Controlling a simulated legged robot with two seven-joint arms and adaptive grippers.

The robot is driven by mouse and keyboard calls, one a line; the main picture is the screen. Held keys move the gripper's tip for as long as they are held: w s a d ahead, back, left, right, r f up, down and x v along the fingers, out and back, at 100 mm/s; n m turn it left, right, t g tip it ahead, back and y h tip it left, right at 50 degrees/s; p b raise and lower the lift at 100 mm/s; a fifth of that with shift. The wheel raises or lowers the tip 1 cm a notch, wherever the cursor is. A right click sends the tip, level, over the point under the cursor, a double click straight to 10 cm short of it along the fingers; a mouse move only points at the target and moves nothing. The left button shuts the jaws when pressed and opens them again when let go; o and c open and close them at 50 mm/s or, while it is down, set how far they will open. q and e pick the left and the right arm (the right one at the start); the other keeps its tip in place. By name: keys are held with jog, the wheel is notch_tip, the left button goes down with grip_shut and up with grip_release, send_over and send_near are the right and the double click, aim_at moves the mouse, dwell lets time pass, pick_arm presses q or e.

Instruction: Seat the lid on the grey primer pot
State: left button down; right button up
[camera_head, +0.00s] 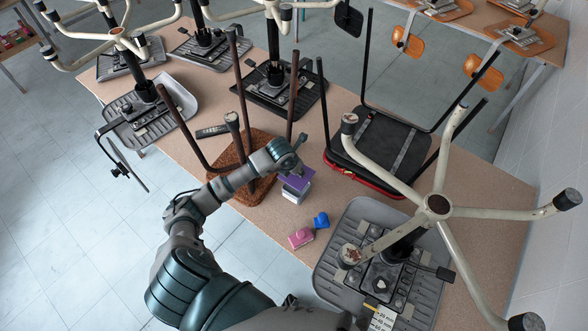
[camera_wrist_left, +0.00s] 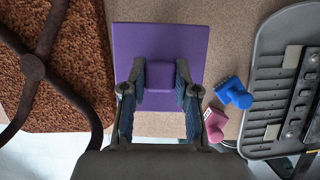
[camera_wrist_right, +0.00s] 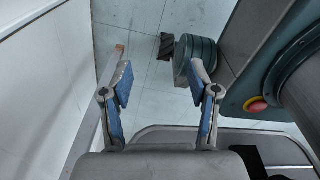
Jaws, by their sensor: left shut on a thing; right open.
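The purple lid (camera_wrist_left: 160,50) is a square plate with a block-shaped knob (camera_wrist_left: 182,78). My left gripper (camera_wrist_left: 160,85) is shut on that knob, and it shows in the head view (camera_head: 292,164) at the table's middle. In the head view the lid (camera_head: 300,181) is directly over the small grey primer pot (camera_head: 293,194), which is mostly covered. I cannot tell whether lid and pot touch. In the left wrist view the lid hides the pot. My right gripper (camera_wrist_right: 160,90) is open and empty, over the floor in the right wrist view.
Pink (camera_head: 301,237) and blue (camera_head: 321,220) small objects lie on the table (camera_head: 490,200) near the pot. Upturned chairs crowd round: a brown seat (camera_head: 255,190) at left, a grey ribbed seat (camera_head: 345,225) at right, and a black-and-red one (camera_head: 375,180) behind.

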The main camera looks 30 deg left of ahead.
aim_at(293, 177)
pick_arm(q)
jog(key=shift+d+f+b, duration=0.35)
jog(key=shift+f+b, duration=0.2)
jog(key=shift+f, duration=0.15)
jog(key=f+b, duration=0.2)
jog(key=f, duration=0.1)
jog(key=shift+a+f+b, duration=0.2)
jog(key=shift+a+b, duration=0.15)
jog(key=shift+a+f, duration=0.25)
jog(key=shift+f, duration=0.15)
jog(key=shift+d+r, duration=0.15)
jog(key=shift+d, duration=0.25)
jog(key=shift+s+d, duration=0.1)
jog(key=shift+a+b, duration=0.35)
jog(key=shift+a, duration=0.2)
jog(key=shift+d, duration=0.15)
jog(key=shift+d+f, duration=0.1)
jog(key=shift+f, duration=0.2)
